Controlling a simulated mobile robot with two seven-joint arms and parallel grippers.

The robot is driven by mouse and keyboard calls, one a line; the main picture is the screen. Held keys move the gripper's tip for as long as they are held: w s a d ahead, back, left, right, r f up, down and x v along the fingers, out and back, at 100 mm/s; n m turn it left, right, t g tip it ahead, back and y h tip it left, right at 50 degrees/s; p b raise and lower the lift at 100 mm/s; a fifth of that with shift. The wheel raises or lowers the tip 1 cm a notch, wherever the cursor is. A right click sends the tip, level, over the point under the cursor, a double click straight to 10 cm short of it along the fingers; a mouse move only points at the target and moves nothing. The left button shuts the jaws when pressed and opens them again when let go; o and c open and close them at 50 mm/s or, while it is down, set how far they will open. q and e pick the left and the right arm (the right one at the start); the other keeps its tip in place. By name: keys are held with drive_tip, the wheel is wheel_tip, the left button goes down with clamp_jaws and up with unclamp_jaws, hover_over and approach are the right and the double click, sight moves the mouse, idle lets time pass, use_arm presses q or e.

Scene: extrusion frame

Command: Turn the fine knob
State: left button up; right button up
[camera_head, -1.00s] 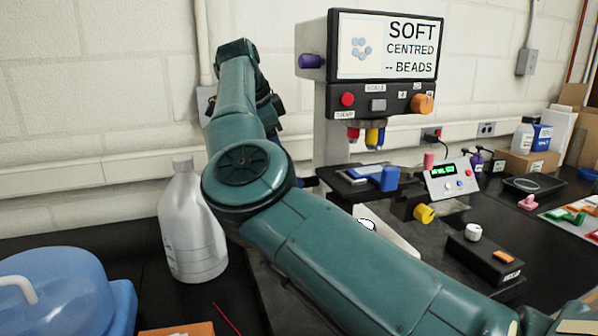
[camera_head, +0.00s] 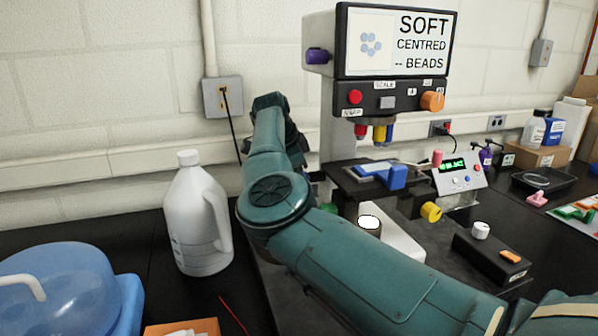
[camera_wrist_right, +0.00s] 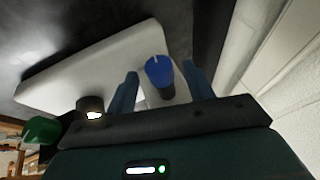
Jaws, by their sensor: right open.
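A blue knob (camera_wrist_right: 158,70) with a pale line on its top stands between the two fingers of my right gripper (camera_wrist_right: 161,74) in the right wrist view. The fingers are open, with gaps to the knob. A green knob (camera_wrist_right: 42,130) lies further left there. In the head view, the microscope-like machine (camera_head: 345,130) has a yellow knob (camera_head: 431,212) low on its right, and a green knob (camera_head: 328,207) shows partly behind my right arm. My right gripper is hidden there by the arm. No label shows which knob is the fine one. My left gripper is not in view.
A grey jug (camera_head: 197,225) and a blue container (camera_head: 60,290) stand left of my right arm. A black box with a white knob (camera_head: 481,230) and a small display unit (camera_head: 458,174) stand right of the machine. The wall is close behind.

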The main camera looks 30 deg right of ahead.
drive_tip(key=shift+d+f, duration=0.2)
drive_tip(key=shift+f, duration=0.15)
drive_tip(key=shift+w, duration=0.1)
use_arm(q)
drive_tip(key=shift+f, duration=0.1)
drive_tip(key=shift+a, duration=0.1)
use_arm(e)
drive_tip(key=c, duration=1)
drive_tip(key=shift+o, duration=0.2)
drive_tip(key=shift+f+t+b, duration=0.3)
drive_tip(key=shift+f+b, duration=0.05)
drive_tip(key=shift+b, duration=0.7)
drive_tip(key=shift+a+f+b, duration=0.1)
drive_tip(key=shift+b, duration=0.7)
drive_tip(key=t+b, duration=0.1)
drive_tip(key=b, duration=0.1)
drive_tip(key=shift+t+h+b, duration=0.3)
drive_tip(key=shift+b, duration=0.05)
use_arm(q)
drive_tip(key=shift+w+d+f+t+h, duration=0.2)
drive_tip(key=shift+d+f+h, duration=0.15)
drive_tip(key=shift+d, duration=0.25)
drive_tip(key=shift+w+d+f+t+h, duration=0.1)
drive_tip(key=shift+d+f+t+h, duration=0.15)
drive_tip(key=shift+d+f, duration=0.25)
use_arm(e)
drive_tip(key=shift+s+r, duration=0.2)
drive_tip(key=shift+r, duration=0.15)
